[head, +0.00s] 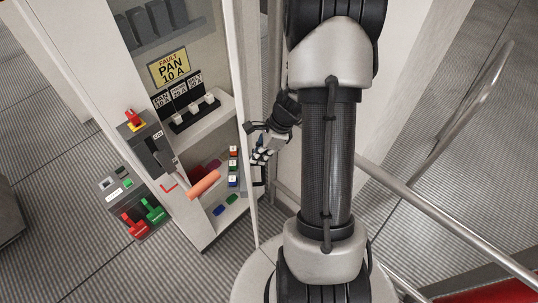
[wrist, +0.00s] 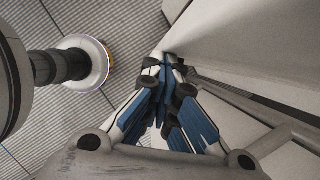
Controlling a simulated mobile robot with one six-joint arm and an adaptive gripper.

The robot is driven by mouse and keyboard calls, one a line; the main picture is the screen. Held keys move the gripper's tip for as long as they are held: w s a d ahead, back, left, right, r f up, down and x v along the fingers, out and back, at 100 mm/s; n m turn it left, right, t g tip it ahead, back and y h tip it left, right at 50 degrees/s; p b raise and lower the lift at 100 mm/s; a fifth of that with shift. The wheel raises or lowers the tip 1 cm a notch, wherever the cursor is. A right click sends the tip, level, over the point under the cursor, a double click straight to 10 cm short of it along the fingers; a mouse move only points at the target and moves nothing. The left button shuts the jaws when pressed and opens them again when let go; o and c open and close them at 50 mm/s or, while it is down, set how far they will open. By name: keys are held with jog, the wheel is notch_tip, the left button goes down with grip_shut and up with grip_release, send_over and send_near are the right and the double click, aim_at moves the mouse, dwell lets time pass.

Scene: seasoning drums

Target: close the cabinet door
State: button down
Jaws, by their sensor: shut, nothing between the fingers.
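The cabinet (head: 205,225) stands left of centre in the head view, with its front open and its shelves showing. Its door (head: 237,70) stands open, seen nearly edge-on along the cabinet's right side. My gripper (head: 260,157) is shut and empty, just right of the door, on the outer side. I cannot tell whether it touches the door. A dark handle-like part shows low by the door, partly hidden. In the wrist view, my gripper's fingers (wrist: 168,62) are together, pointing along a pale flat surface on the right; I cannot tell if it is the door.
A metal rail (head: 440,215) runs at the right.

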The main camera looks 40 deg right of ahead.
jog(key=w+a+m+t+h+p, duration=0.1)
jog(key=w+a+m+h+p, duration=0.1)
jog(key=w+a+m+p, duration=0.6)
jog(key=shift+w+a+t+h, duration=0.3)
jog(key=shift+w+a, duration=3)
jog(key=shift+w, duration=2.05)
